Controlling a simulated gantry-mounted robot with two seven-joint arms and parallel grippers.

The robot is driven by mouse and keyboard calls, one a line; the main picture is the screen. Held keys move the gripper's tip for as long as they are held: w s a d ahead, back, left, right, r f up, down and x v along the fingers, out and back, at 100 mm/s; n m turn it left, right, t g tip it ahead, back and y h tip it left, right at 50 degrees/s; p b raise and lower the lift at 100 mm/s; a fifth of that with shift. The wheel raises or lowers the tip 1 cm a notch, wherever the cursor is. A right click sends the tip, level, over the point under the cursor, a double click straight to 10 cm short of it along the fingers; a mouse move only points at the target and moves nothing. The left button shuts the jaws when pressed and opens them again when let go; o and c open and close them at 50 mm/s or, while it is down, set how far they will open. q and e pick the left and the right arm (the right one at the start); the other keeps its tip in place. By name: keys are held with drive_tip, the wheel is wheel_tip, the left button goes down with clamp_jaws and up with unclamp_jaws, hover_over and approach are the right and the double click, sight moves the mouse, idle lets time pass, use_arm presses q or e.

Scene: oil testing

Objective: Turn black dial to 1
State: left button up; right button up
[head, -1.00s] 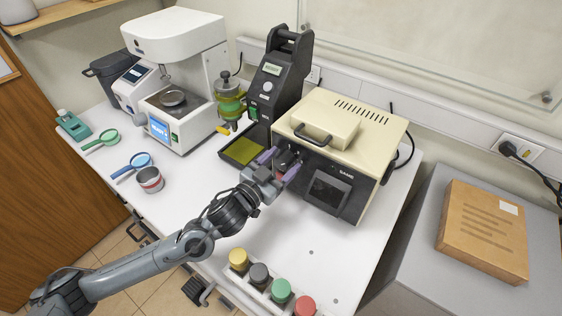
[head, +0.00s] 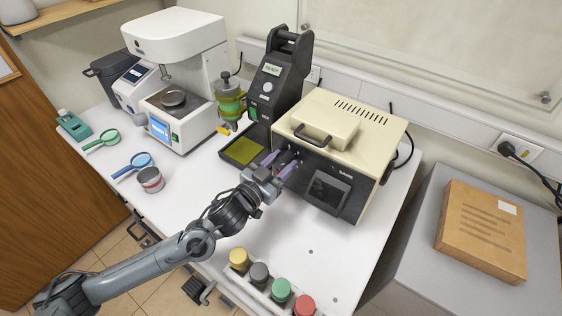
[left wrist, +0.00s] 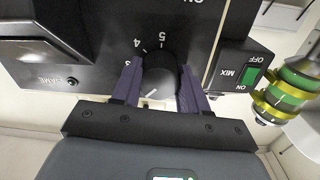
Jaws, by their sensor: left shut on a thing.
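The black dial (left wrist: 158,80) sits on the black front panel of the beige machine (left wrist: 100,50), with the printed numbers 3, 4 and 5 showing beside it in the left wrist view. A white mark shows on the dial's face; the number 1 is not visible, so I cannot tell the exact setting. My left gripper (left wrist: 160,74) has its purple fingers on both sides of the dial and is shut on it. In the head view the left gripper (head: 280,164) reaches the machine's front panel (head: 312,178) and largely hides the dial. My right gripper is not in view.
A MIX on/off switch (left wrist: 243,76) is beside the dial in the left wrist view. A black device (head: 279,85) with a green display stands left of the machine. Several coloured-lid jars (head: 281,290) stand at the table's front edge.

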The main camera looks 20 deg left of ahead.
use_arm(q)
drive_tip(key=n+p, duration=0.3)
drive_tip(key=shift+r+n, duration=0.1)
drive_tip(key=shift+n, duration=0.3)
drive_tip(key=shift+n+p, duration=1.3)
drive_tip(key=shift+n, duration=1)
drive_tip(key=o, duration=1.1)
drive_tip(key=shift+c, duration=0.2)
drive_tip(key=shift+s, duration=0.1)
